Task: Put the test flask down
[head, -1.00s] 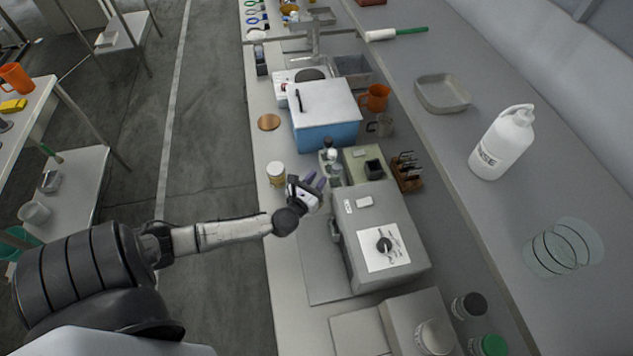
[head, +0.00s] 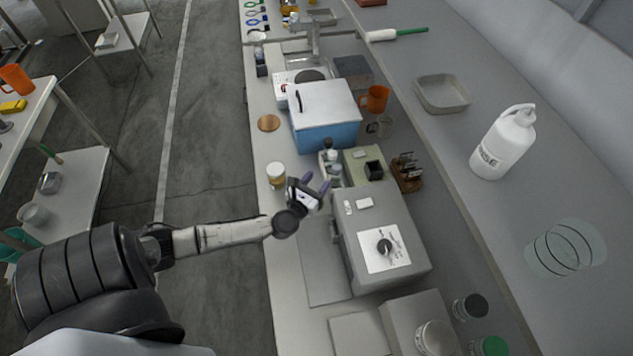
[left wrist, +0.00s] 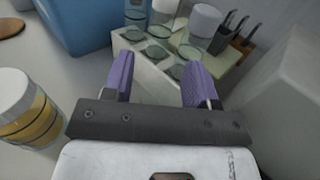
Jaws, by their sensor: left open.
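My left gripper (head: 316,182) is open, with its two purple fingers apart, over the bench beside the grey machine. In the left wrist view its fingers (left wrist: 160,80) have nothing between them that I can see held. Just beyond the fingertips is a pale rack (left wrist: 134,58) with round, green-tinged glass pieces in its holes. Several clear glass vessels with white or grey caps stand in or behind it. The rack also shows in the head view (head: 324,166), small and partly hidden. I cannot tell which vessel is the test flask. My right gripper is not in view.
A yellow-banded jar (left wrist: 28,110) stands left of the gripper. The grey machine (head: 382,235) is close on the right. Bench at the front left is clear.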

